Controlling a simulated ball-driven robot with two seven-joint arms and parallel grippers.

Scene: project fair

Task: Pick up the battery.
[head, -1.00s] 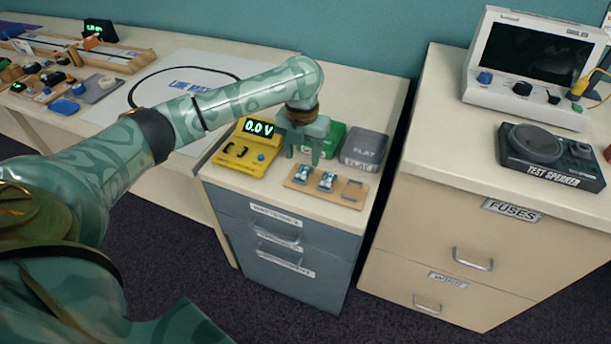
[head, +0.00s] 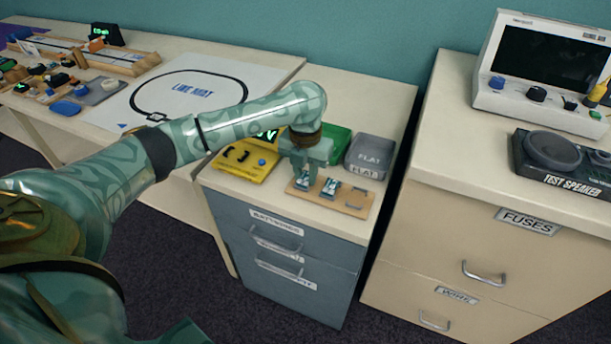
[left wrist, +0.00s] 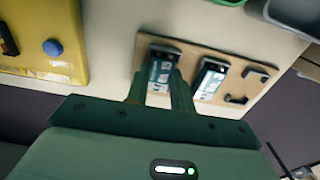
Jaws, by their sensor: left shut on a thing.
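Two blue-and-white batteries sit in a wooden holder board (head: 358,198) on top of the grey-blue cabinet. My left gripper (left wrist: 158,92) is shut on the left battery (left wrist: 160,72), with one finger on each side of it. That battery still lies at the board's left slot. The second battery (left wrist: 211,78) lies beside it, apart from the fingers; it also shows in the head view (head: 331,187). In the head view the left gripper (head: 308,172) comes down over the board and partly hides the left battery. My right gripper is in neither view.
A yellow meter (head: 243,163) stands left of the board, partly hidden by my arm. A green bin (head: 338,140) and a grey bin marked FLAT (head: 369,155) stand behind. A taller cabinet (head: 440,190) with a test speaker (head: 560,160) rises at right.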

